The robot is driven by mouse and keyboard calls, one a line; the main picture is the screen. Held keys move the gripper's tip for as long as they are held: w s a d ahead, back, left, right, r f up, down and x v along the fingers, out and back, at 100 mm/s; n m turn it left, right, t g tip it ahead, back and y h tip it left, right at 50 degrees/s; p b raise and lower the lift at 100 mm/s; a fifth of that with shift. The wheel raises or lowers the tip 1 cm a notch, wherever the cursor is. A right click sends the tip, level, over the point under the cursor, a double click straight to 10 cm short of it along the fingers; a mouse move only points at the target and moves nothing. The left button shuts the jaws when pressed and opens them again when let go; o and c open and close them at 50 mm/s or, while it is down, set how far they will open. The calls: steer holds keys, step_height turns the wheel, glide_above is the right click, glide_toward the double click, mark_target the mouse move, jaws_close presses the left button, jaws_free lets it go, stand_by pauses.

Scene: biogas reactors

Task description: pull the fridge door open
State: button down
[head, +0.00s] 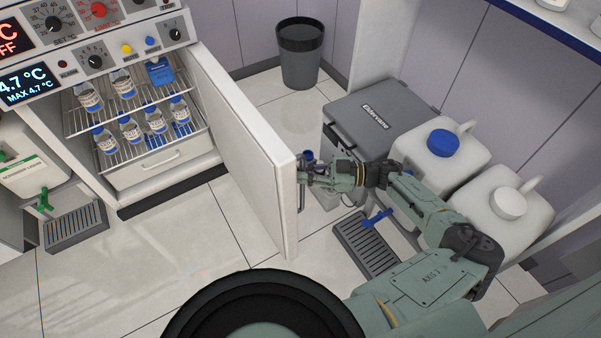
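The white fridge door (247,150) stands wide open, swung out from its hinge at the right side of the fridge. The fridge interior (160,172) shows wire shelves with several blue-labelled bottles (130,130) and a white drawer below. My gripper (304,174) is at the outer face of the door, near its free edge, beside the dark door handle (301,193). The fingers are small and partly hidden by the door edge and the handle. I cannot tell whether they close on the handle.
A grey box (375,105) and two white canisters (440,160) stand right of the door, close to my arm. A dark bin (300,55) stands at the back. Floor grates (368,245) lie on both sides. The tiled floor in front of the fridge is clear.

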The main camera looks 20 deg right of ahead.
steer(key=c, duration=1.8)
jaws_free()
steer(key=shift+s+d+f, duration=0.15)
steer(key=shift+s, duration=0.05)
steer(key=shift+c, duration=0.2)
steer(key=shift+o, duration=1.2)
steer(key=shift+w, duration=0.1)
steer(key=v, duration=0.7)
steer(key=shift+d, duration=0.2)
